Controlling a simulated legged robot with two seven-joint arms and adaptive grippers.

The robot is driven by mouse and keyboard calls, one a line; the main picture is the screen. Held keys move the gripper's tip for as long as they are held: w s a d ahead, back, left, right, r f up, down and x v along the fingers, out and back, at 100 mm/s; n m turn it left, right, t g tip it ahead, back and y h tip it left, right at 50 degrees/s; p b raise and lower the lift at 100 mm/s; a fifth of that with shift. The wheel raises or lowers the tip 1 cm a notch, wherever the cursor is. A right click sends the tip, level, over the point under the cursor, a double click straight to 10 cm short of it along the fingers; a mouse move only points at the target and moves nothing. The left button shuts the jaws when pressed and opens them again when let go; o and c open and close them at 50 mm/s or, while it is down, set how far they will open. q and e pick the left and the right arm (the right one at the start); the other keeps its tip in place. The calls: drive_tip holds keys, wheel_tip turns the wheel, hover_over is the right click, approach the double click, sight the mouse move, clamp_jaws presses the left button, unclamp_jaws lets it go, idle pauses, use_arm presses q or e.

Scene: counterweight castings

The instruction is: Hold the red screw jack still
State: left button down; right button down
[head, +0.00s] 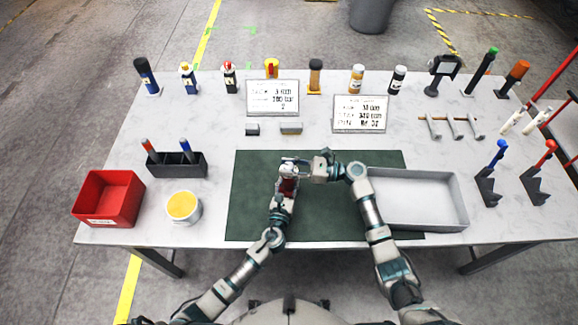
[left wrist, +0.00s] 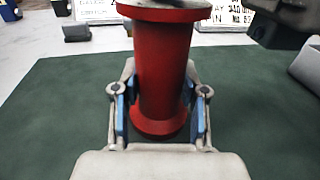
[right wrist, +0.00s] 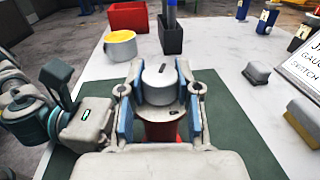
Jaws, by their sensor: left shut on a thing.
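The red screw jack (left wrist: 162,75) stands upright on the dark green mat (head: 250,205); it is partly hidden in the head view (head: 288,186). Its round grey top with a dark slot (right wrist: 160,84) shows in the right wrist view. My left gripper (left wrist: 156,110) is shut on the lower red body, one blue-padded finger on each side. My right gripper (right wrist: 163,95) is at the top of the jack, its fingers on both sides of the grey cap. I cannot tell whether its pads press on the cap. The right gripper also shows in the head view (head: 305,169).
A red bin (head: 107,198), a yellow-topped tub (head: 183,207) and a dark holder (head: 177,165) stand left. Two sign cards (head: 272,98) (head: 360,113) and several bottles stand behind. The mat's left part is clear.

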sight(289, 165)
drive_tip(key=shift+w+n+g, duration=0.1)
drive_tip(key=shift+n+g, duration=0.2)
drive_tip(key=shift+g, duration=0.2)
drive_tip(key=shift+w+d+f+n+g+h, duration=0.1)
drive_tip(key=shift+w+n+g+h, duration=0.1)
drive_tip(key=shift+n+g, duration=1.3)
drive_tip(key=shift+w+n+g+h, duration=0.15)
drive_tip(key=shift+n+g, duration=0.75)
drive_tip(key=shift+g, duration=1.1)
drive_tip(key=shift+s+g, duration=0.1)
drive_tip(key=shift+g, duration=0.2)
drive_tip(key=shift+s+n+g+h, duration=0.2)
drive_tip(key=shift+n+g+h, duration=0.2)
drive_tip(key=shift+g, duration=0.1)
drive_tip(key=c, duration=0.8)
unclamp_jaws()
wheel_tip(289, 165, up, 10)
drive_tip(key=shift+f, duration=0.1)
